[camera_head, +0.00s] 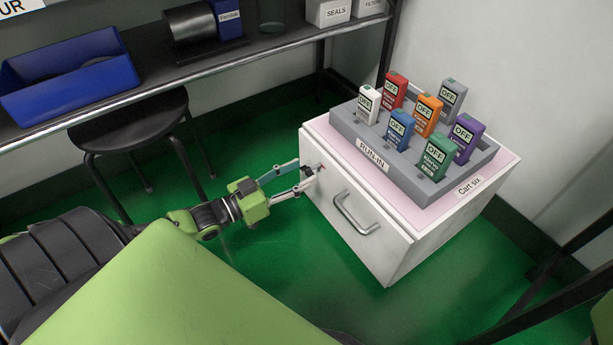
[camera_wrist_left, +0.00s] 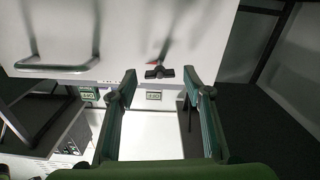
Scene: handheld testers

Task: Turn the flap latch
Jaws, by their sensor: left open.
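The flap latch (camera_wrist_left: 159,73) is a small dark wing-shaped knob on the white front of the cart (camera_head: 351,211), with a red mark beside it. In the wrist view its wings lie crosswise between my left fingertips. My left gripper (camera_head: 305,175) is open, one finger on either side of the latch, close to the front panel. I cannot tell whether the fingers touch the latch. In the head view the fingertips partly hide it. The flap is closed. My right gripper is not in view.
A bar handle (camera_head: 355,213) sits on the same front, right of the latch. A grey rack (camera_head: 430,190) with several coloured testers marked OFF stands on the cart. A black stool (camera_head: 130,125) and a shelf with a blue bin (camera_head: 75,93) are left. Green floor is clear in front.

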